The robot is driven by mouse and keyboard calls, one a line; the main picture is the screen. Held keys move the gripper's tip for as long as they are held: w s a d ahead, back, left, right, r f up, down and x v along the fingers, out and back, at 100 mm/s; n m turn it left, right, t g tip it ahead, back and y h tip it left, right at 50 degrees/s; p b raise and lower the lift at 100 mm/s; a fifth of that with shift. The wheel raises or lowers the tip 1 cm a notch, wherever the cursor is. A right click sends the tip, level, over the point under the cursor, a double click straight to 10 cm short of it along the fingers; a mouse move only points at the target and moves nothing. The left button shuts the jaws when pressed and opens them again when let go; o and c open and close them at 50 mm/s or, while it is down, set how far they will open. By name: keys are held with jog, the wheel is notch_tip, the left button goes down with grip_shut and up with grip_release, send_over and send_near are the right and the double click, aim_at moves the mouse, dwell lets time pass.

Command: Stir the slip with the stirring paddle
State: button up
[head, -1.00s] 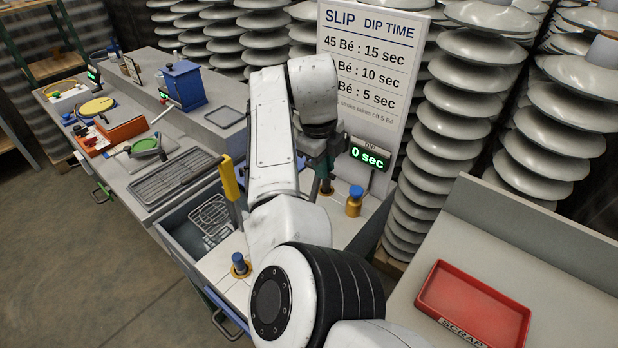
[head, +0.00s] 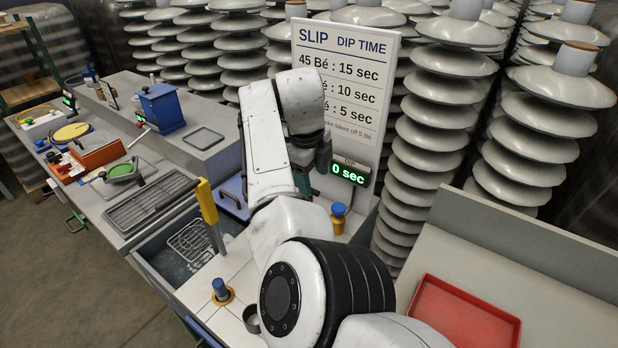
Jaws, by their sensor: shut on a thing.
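My gripper (head: 322,152) is partly in view, dark, below the white wrist and in front of the dip-time sign. It is shut on a teal-green handle (head: 301,181), which I take for the stirring paddle. Most of that tool is hidden behind my arm, and its lower end does not show. The slip and its vessel are not visible; my arm covers that part of the bench. The sign (head: 345,65) lists slip strengths and dip times. The display (head: 349,173) below it reads 0 sec in green.
A yellow-handled upright tool (head: 206,200) stands by a sink (head: 160,250) with a wire rack. Blue-topped posts (head: 221,289) and (head: 338,216) stand on the pale bench. A red scrap tray (head: 464,318) lies right. Insulator stacks (head: 450,90) crowd the back.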

jog(key=shift+s+d+f, duration=0.1)
jog(key=shift+d+f, duration=0.25)
jog(key=shift+f, duration=0.4)
notch_tip(320, 180, up, 12)
jog(key=s+a, duration=0.1)
jog(key=a, duration=0.1)
jog(key=shift+s+b, duration=0.25)
jog(key=shift+b, duration=0.2)
dwell(0.5)
